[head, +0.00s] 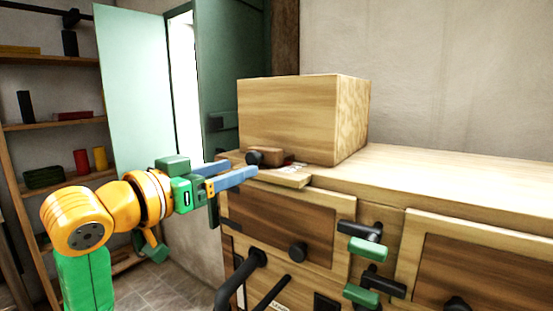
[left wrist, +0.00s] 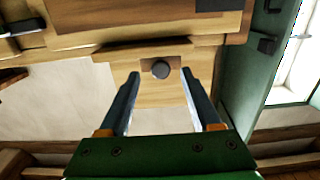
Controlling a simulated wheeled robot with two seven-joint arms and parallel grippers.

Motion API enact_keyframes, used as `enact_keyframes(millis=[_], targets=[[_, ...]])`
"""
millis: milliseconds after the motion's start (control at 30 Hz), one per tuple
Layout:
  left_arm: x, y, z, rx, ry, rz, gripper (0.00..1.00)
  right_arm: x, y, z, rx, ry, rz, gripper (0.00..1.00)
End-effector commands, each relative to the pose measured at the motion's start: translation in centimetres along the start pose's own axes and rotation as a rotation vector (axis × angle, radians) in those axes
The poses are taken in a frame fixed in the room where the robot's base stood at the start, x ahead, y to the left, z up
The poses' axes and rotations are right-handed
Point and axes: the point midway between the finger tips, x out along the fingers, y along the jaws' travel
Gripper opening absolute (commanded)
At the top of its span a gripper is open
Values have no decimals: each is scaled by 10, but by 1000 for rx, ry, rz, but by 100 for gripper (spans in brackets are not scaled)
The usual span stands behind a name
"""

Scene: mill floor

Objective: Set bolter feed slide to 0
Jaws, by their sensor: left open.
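The feed slide looks to be the small wooden block with a round dark knob (head: 254,158), on top of the wooden cabinet at the foot of a large wooden box. A small pale label (head: 294,165) lies beside it; its marks are too small to read. My left gripper (head: 243,170) is open, its two blue fingers pointing at the slide's knob end. In the left wrist view the knob (left wrist: 161,69) shows between the fingertips (left wrist: 161,76), with a gap on each side. I cannot tell whether a finger touches anything. My right gripper is not in view.
The large box (head: 300,118) stands right behind the slide. Levers with green grips (head: 371,250) and dark knobs (head: 297,252) stick out of the cabinet front. A green door (head: 135,90) and shelves (head: 60,121) are at the left. The cabinet top at right is clear.

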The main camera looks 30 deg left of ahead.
Motion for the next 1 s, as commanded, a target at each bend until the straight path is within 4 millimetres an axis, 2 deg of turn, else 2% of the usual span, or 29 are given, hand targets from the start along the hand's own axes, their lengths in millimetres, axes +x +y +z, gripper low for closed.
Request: enact_keyframes(millis=[67,300,400,667,767,900,933,1000], targets=[[5,0,-5,-3,5,3,65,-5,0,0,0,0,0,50],[52,0,-7,-5,3,3,65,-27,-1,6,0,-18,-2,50],[65,0,-5,-3,4,3,65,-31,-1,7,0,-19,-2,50],[70,0,-2,1,5,0,65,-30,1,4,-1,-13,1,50],[69,0,-2,1,5,0,43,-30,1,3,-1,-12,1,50],[69,0,-2,0,5,0,5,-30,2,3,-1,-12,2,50],[69,0,-2,0,5,0,0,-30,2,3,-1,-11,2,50],[69,0,-2,0,5,0,0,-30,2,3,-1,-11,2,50]])
